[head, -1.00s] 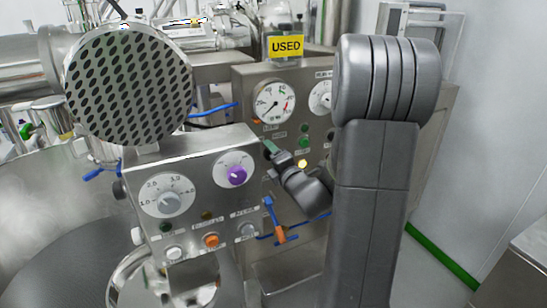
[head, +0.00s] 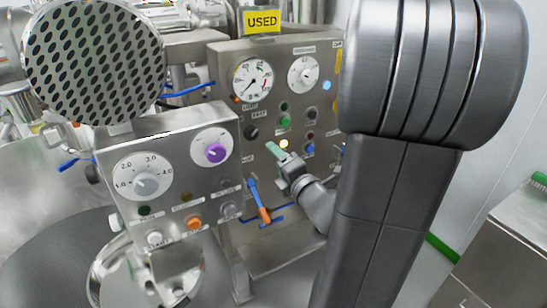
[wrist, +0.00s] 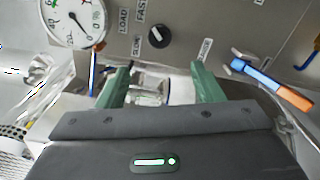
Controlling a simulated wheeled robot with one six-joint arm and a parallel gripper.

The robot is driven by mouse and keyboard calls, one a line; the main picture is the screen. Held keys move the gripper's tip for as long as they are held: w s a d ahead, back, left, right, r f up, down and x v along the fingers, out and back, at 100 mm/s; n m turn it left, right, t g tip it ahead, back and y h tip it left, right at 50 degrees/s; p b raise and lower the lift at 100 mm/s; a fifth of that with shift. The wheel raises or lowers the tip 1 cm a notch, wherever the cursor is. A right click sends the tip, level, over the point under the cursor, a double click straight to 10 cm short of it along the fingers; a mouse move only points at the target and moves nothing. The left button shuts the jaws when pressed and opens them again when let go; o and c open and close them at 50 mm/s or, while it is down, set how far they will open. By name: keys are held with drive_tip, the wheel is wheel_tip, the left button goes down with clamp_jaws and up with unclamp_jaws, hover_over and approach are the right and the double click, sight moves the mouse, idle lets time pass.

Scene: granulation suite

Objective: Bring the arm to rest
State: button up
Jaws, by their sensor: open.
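My gripper (head: 276,151) is in front of the rear steel control panel (head: 310,155), beside its lower left knobs and buttons. In the wrist view my gripper (wrist: 160,84) has its two green fingers spread apart with nothing held between them. A black knob (wrist: 159,36) on the panel lies ahead of the fingers there. My arm runs down to the right in the head view, and its large grey links hide the right part of the panel.
The front control box (head: 175,185) with a purple knob (head: 215,153) stands left of my gripper. A blue and orange valve handle (head: 260,203) sits just below. A perforated round steel disc (head: 93,62) is at upper left. A steel cabinet (head: 510,240) is at right.

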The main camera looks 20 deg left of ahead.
sight(252, 135)
idle(0.3)
drive_tip(key=p+x, duration=0.2)
drive_tip(key=x, duration=1.2)
drive_tip(key=shift+s, duration=0.1)
drive_tip(key=shift+d, duration=0.1)
